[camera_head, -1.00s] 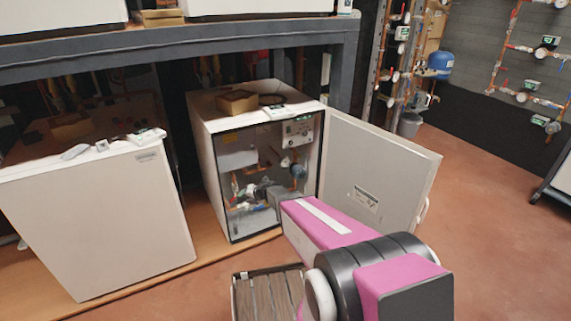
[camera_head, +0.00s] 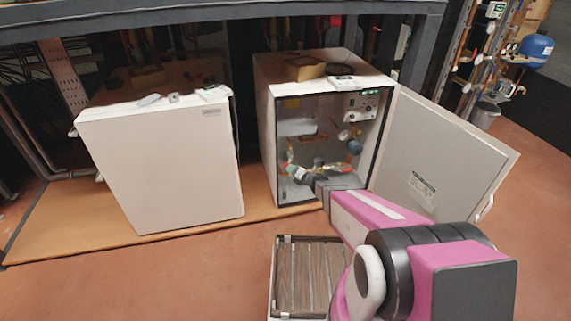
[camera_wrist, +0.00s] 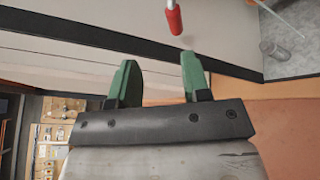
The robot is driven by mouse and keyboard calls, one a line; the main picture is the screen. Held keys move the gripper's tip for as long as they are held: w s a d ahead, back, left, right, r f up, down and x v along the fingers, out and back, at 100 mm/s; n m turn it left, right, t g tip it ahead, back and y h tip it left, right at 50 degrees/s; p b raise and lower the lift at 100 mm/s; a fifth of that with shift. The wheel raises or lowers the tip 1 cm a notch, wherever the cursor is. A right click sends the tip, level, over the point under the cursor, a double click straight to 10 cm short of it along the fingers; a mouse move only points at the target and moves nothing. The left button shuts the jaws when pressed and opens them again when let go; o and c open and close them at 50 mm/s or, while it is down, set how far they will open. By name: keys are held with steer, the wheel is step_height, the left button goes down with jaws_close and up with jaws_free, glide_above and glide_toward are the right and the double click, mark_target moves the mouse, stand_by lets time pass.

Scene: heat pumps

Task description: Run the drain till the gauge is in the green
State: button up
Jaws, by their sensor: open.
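The open heat pump cabinet (camera_head: 262,130) stands at centre in the head view, with copper pipes, valves and a control panel (camera_head: 362,105) inside. A small pale round dial (camera_head: 344,134), perhaps the gauge, is too small to read. A grey cylinder (camera_wrist: 274,50) is at upper right.
The cabinet's door (camera_head: 435,155) is swung open to the right, beside my arm. A closed white unit (camera_head: 165,165) stands to the left. A slatted crate (camera_head: 283,240) sits on the floor in front. Open floor (camera_head: 180,285) lies at lower left.

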steer(key=w+a+f+t+h, duration=0.1)
steer(key=w+a+f+t, duration=0.1)
steer(key=w, duration=0.6)
steer(key=a+t, duration=0.1)
steer(key=a, duration=0.1)
steer(key=shift+w+a+m, duration=0.25)
steer(key=shift+a+m, duration=0.15)
jaws_close()
